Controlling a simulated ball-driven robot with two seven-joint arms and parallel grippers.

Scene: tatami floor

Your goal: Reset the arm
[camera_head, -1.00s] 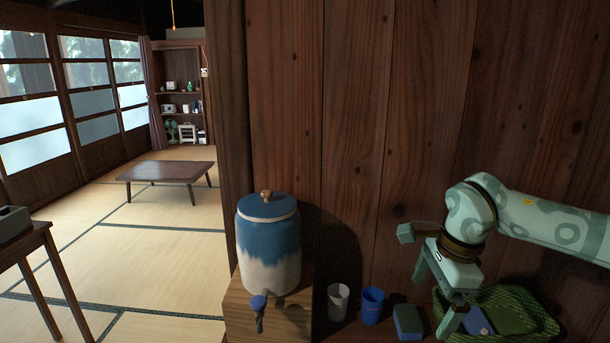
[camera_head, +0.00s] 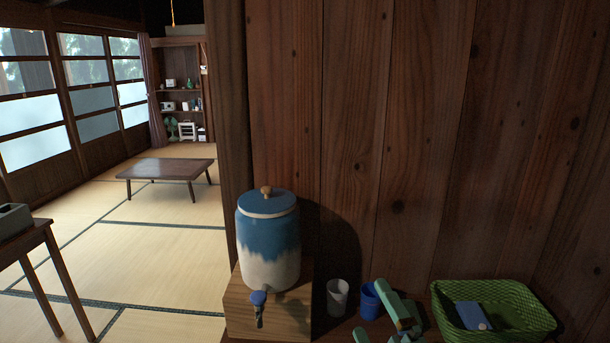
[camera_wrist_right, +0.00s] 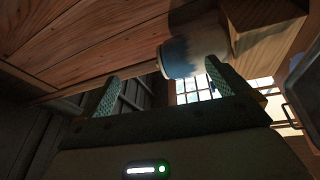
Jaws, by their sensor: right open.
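My right gripper (camera_head: 384,330) is low at the bottom edge of the head view, only partly in frame, in front of the blue cup (camera_head: 369,303). Its pale green fingers also show in the right wrist view (camera_wrist_right: 162,76), spread apart with nothing between them. The blue cup is partly covered by the gripper. The rest of my right arm is out of the head view. My left gripper is in neither view.
A blue and white dispenser (camera_head: 268,240) with a tap stands on a wooden block (camera_head: 295,318). A white cup (camera_head: 338,298) stands beside it. A green basket (camera_head: 530,309) at right holds a blue item (camera_head: 471,316). A plank wall (camera_head: 400,120) closes the back.

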